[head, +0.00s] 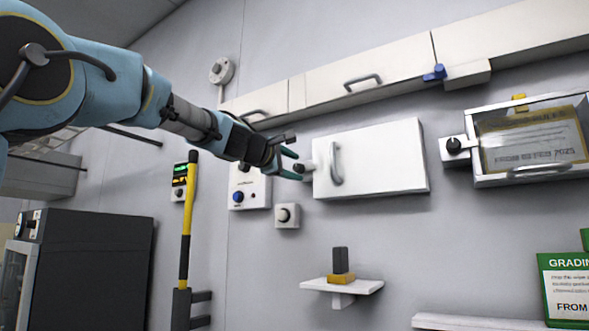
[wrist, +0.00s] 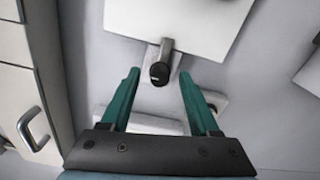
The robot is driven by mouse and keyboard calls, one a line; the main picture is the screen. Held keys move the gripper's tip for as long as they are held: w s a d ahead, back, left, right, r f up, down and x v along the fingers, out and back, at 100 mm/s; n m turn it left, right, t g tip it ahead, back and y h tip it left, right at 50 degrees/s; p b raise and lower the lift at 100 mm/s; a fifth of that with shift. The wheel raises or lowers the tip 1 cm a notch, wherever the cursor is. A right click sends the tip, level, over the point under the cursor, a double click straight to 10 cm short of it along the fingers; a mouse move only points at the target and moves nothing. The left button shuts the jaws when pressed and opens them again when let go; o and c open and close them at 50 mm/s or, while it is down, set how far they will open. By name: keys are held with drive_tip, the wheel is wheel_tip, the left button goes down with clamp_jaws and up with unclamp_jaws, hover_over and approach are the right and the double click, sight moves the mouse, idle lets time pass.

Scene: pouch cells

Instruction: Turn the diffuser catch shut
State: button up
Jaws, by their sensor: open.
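A catch with a black knob (wrist: 160,73) and a short grey bar sits on a small white base in the wrist view. Its bar points toward the edge of a white panel (wrist: 190,18) and seems to just overlap it. In the head view the knob (head: 299,168) is left of the white door panel (head: 385,160), which has a grey handle (head: 336,163). My gripper (head: 292,165) is open at this catch. In the wrist view its green fingers (wrist: 159,76) stand either side of the knob, with gaps. I cannot tell how deep they reach.
A framed clear case (head: 530,175) at the right has its own black-knobbed catch (head: 454,146). A control box (head: 250,190) and a small knob box (head: 287,215) are below my gripper. A shelf (head: 342,286) holds a dark block. White overhead cabinets (head: 370,75) run above.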

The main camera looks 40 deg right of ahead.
drive_tip(key=b+v, duration=0.4)
drive_tip(key=v, duration=0.6)
drive_tip(key=shift+w+a, duration=0.1)
drive_tip(key=w+a+f+t+y, duration=0.1)
drive_tip(key=w+a+f+y, duration=0.15)
drive_tip(key=w+f, duration=0.4)
drive_tip(key=w+a+f+t+y, duration=0.15)
drive_tip(key=w+a+f, duration=0.25)
drive_tip(key=f, duration=0.6)
drive_tip(key=w+a+f+m+y, duration=0.1)
drive_tip(key=w+a+f+y, duration=0.15)
drive_tip(key=a+f, duration=0.6)
drive_tip(key=w+a+f+m+y, duration=0.15)
drive_tip(key=a+f+y, duration=0.35)
drive_tip(key=f, duration=0.6)
drive_tip(key=s+a+f+m+g+y, duration=0.1)
drive_tip(key=s+a+f+g+y, duration=0.15)
drive_tip(key=a+f, duration=1.1)
drive_tip(key=s+a+f+m+g+y, duration=0.2)
drive_tip(key=s+a+f+g+y, duration=0.1)
drive_tip(key=s+a+f, duration=0.8)
drive_tip(key=a, duration=0.3)
drive_tip(key=shift+s+a+f+m, duration=0.15)
drive_tip(key=shift+s+a+m, duration=0.15)
drive_tip(key=shift+m, duration=0.05)
